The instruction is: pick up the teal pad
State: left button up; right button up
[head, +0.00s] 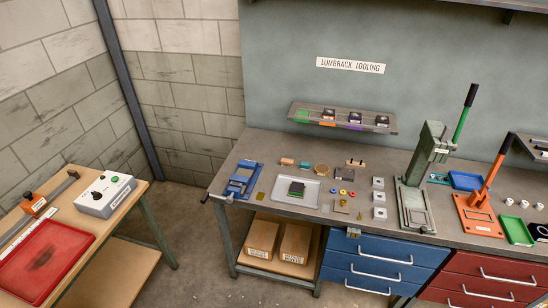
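A small teal piece (304,165), which looks like the teal pad, lies at the back of the grey workbench (258,208), left of centre. It sits between a small orange-brown piece (287,162) and a round brass-coloured piece (321,170). It is too small here to tell its exact shape. Nothing covers it. Neither of my grippers shows in the head view.
A light tray (312,200) holding a dark block with green (297,188) lies in front of it. A blue vise (242,178) stands left. A tooling shelf (345,118) overhangs behind. A green-handled press (430,150) and an orange-handled press (478,205) stand right.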

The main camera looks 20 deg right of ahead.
aim_at(304, 166)
jog(key=u, duration=0.15)
jog(key=i, duration=1.15)
jog(key=z, duration=0.65)
jog(key=i, duration=0.8)
jog(key=z, duration=0.75)
